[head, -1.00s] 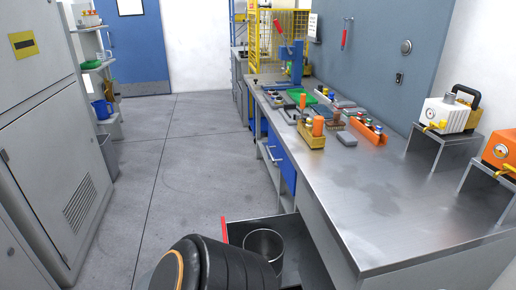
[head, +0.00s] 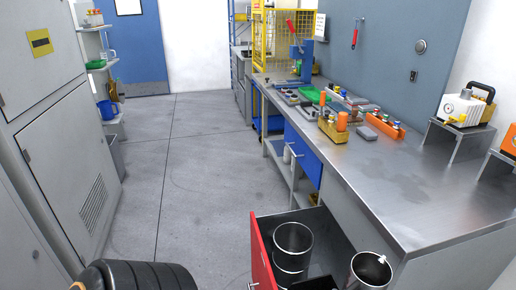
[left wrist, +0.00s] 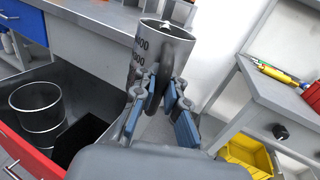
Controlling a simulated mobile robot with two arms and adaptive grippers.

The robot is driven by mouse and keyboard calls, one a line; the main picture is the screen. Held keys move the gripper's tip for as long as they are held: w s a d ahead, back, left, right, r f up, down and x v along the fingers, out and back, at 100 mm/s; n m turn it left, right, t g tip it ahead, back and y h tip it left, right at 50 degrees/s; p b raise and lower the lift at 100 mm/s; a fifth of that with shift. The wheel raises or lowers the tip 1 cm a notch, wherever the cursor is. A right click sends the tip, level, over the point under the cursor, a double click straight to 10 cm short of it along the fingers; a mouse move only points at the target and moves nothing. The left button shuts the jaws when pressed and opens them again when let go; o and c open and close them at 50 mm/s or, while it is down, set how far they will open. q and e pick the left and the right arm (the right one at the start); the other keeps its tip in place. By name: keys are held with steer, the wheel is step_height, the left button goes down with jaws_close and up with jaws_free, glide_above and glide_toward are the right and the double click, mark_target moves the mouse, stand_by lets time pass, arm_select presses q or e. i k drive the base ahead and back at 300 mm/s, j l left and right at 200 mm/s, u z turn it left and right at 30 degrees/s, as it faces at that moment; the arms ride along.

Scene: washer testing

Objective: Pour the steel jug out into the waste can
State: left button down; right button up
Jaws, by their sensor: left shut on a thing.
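The steel jug (left wrist: 158,50) has dark volume marks and is near upright in the left wrist view. It also shows at the bottom right of the head view (head: 367,275). The jug is apart from the can. My right gripper is not in view.
The drawer's red front (head: 262,252) stands out from the steel workbench (head: 400,185). A tool block (head: 332,130) and an orange rack (head: 385,126) stand on the bench. A yellow bin (left wrist: 245,155) is at the lower right in the wrist view. The floor left is clear.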

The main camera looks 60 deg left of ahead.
mark_target(295, 243)
steer(key=u, duration=1.6)
steer(key=i+l+u, duration=0.1)
steer(key=i+l, duration=0.15)
steer(key=i+l+u, duration=0.15)
steer(key=l, duration=0.3)
steer(key=i+l+u, duration=0.1)
steer(key=i+l, duration=0.2)
steer(key=l, duration=0.1)
